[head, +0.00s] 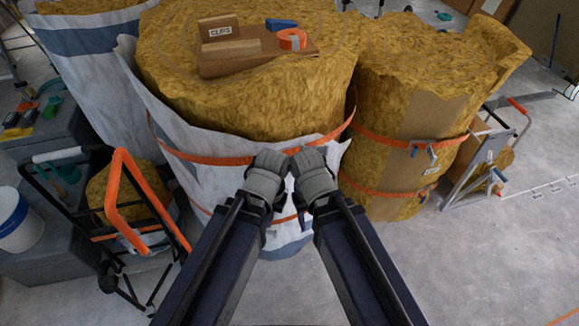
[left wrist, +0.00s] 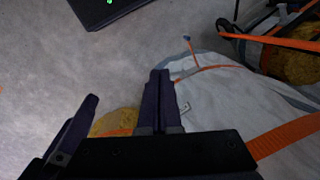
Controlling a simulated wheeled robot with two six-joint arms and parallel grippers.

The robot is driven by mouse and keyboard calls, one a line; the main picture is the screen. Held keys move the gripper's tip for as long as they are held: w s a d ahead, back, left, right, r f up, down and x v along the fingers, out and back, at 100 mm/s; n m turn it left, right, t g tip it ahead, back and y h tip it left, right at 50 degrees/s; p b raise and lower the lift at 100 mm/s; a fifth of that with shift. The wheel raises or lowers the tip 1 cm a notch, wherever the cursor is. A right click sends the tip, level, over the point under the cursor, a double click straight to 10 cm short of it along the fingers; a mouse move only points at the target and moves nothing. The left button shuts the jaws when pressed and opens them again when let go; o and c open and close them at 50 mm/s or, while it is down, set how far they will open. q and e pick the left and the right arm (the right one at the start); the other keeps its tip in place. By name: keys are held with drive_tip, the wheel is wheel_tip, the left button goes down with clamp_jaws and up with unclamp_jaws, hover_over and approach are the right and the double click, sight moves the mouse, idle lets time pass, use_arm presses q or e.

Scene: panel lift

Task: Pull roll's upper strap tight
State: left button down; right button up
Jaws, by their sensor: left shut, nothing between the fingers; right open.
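The big middle roll (head: 255,95) is yellow insulation, wrapped below in a whitish sheet (head: 135,85). Its orange upper strap (head: 205,158) runs around the front and rises to the right; it seems also to show in the left wrist view (left wrist: 285,137). My left gripper (head: 272,160) is at the strap on the roll's front, shut and empty; its fingers also show in the left wrist view (left wrist: 160,78). My right gripper (head: 306,160) is close beside it, open, also at the strap. The hands hide the strap's middle; I cannot tell whether they touch it.
A wooden block and an orange tape roll (head: 292,39) lie on top of the roll. A second strapped roll (head: 415,110) stands close on the right. An orange-handled cart (head: 118,190) is at the left, another frame (head: 485,155) at the right. The floor at the lower right is clear.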

idle(0.4)
use_arm(q)
drive_tip(key=c, duration=1.5)
unclamp_jaws()
drive_tip(key=shift+w+d+r, duration=0.1)
drive_tip(key=shift+w+r, duration=0.05)
drive_tip(key=shift+w, duration=0.15)
drive_tip(key=o, duration=0.7)
drive_tip(key=w+d+r+t+p, duration=0.1)
drive_tip(key=w+r, duration=0.1)
drive_tip(key=w, duration=0.3)
drive_tip(key=w+d+r+t+h+p, duration=0.1)
drive_tip(key=w+d+r+p, duration=0.1)
drive_tip(key=w, duration=0.4)
drive_tip(key=w+d+r+t+h+p, duration=0.1)
drive_tip(key=w+r+t+p, duration=0.1)
drive_tip(key=w, duration=0.4)
drive_tip(key=shift+d+r, duration=0.25)
drive_tip(key=shift+o, duration=0.2)
drive_tip(key=b+x, duration=0.7)
drive_tip(key=x, duration=0.1)
drive_tip(key=shift+w+d+r+h, duration=0.15)
drive_tip(key=shift+w+d+h, duration=0.15)
drive_tip(key=shift+w, duration=0.1)
clamp_jaws()
